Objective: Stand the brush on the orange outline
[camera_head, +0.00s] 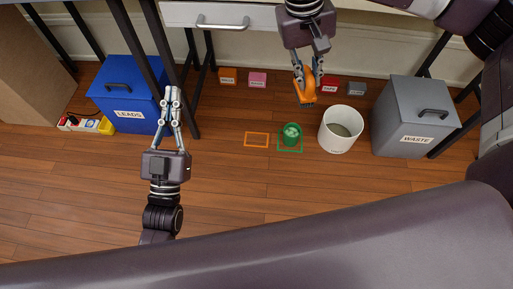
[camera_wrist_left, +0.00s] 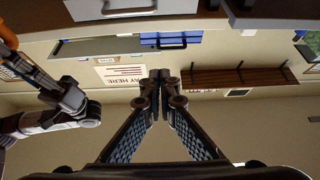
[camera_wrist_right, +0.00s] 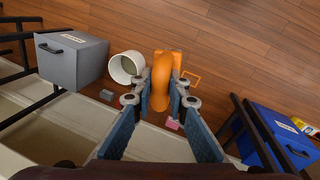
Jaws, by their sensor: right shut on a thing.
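The orange brush (camera_head: 306,88) is held in the air by my right gripper (camera_head: 308,72), which is shut on its handle. In the right wrist view the brush's curved handle (camera_wrist_right: 161,82) lies between the fingers, with its blocky head (camera_wrist_right: 170,58) beyond the tips. The orange outline (camera_head: 257,139) is a bare rectangle on the wooden floor, below and left of the brush in the head view. It also shows partly behind the brush in the right wrist view (camera_wrist_right: 193,76). My left gripper (camera_head: 172,90) is shut and empty, near the blue bin.
A green cup-like thing (camera_head: 292,134) stands on a green outline beside the orange one. A white bucket (camera_head: 328,139) and grey waste bin (camera_head: 395,105) stand to the right, the blue bin (camera_head: 125,88) to the left. Small labelled blocks (camera_head: 258,80) line the wall.

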